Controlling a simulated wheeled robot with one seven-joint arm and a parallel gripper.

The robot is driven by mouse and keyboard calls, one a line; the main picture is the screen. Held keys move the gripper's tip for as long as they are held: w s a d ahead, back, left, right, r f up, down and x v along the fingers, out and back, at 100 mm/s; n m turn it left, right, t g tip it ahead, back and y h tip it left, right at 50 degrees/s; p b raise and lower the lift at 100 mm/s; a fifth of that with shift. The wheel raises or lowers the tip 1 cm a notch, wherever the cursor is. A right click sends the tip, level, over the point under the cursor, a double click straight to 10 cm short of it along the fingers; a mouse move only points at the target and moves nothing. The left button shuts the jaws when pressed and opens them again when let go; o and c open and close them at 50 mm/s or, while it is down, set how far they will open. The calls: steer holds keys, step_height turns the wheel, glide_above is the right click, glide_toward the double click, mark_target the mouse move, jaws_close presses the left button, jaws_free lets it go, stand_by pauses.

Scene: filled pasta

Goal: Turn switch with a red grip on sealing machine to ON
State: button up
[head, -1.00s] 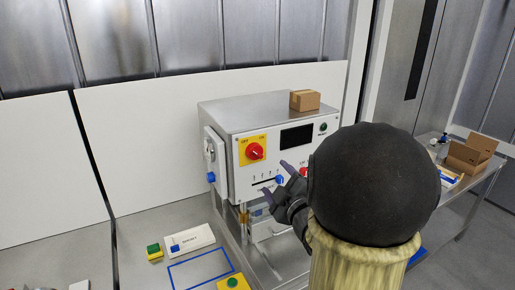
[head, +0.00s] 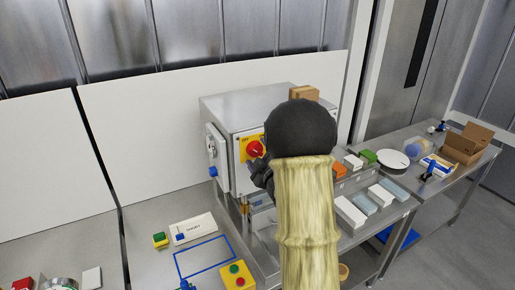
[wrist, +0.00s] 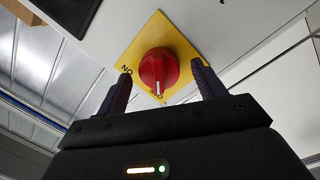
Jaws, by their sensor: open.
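The sealing machine (head: 222,115) is a grey and white box on the metal table. Its red-grip switch (head: 254,149) sits on a yellow plate (head: 242,151) on the front panel, partly covered by my arm in the head view. The wrist view shows the red switch (wrist: 159,72) on the yellow plate (wrist: 178,43), its white pointer mark towards my gripper. My gripper (wrist: 160,82) is open, with one dark finger on each side of the switch; I cannot tell if they touch it. The plate's lettering is only partly readable.
A cardboard box (head: 304,93) stands on top of the machine. Coloured boxes and a white plate (head: 393,160) are on the right-hand tables.

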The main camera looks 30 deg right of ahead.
steer(key=shift+w, duration=0.4)
steer(key=shift+c, duration=0.4)
steer(key=c, duration=0.9)
